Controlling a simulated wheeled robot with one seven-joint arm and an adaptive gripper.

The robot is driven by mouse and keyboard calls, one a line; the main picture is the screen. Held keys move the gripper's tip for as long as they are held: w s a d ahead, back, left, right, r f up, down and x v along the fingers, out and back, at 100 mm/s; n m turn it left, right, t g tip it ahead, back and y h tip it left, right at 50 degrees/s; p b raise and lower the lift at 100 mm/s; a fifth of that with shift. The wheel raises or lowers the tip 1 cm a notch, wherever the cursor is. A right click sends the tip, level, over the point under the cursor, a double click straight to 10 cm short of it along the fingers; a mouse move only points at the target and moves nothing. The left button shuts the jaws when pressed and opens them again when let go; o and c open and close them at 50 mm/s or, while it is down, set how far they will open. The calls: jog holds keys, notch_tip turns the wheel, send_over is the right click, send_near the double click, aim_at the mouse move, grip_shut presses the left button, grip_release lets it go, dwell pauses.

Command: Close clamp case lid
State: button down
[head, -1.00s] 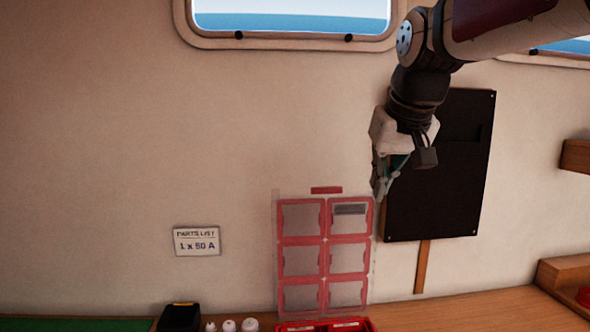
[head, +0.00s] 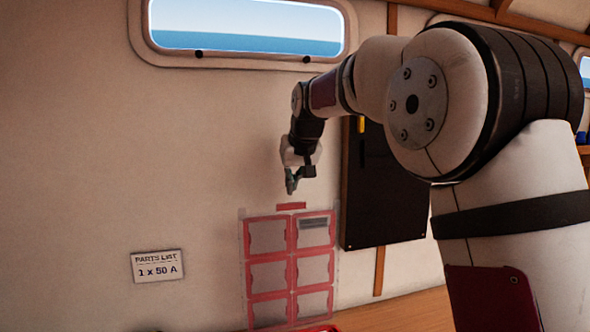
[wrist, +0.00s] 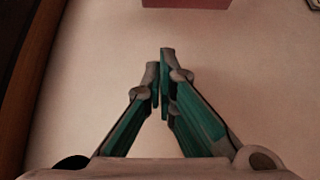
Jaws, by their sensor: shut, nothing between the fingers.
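The clamp case lid (head: 291,258) stands open and upright near the wall, a clear panel with red-framed windows in two columns. A grey label sits in its top right window. Only a sliver of the red case body (head: 322,329) shows at the bottom edge of the head view. My gripper (head: 291,190) is shut and empty, just above the lid's top edge and its red tab (head: 291,206). In the wrist view my fingertips (wrist: 160,75) meet in front of the pale wall. A red piece (wrist: 187,3) shows at the top of that view, apart from the fingers.
A black panel (head: 385,205) hangs on the wall right of the lid. A parts list card (head: 158,266) reading 1 x 50 A is on the wall at left. A window (head: 245,28) is above. The wooden bench (head: 400,312) runs below.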

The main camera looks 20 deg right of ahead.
jog(key=s, duration=0.1)
jog(key=s+f+p, duration=0.1)
jog(key=s, duration=0.1)
jog(key=shift+f, duration=0.25)
dwell(0.4)
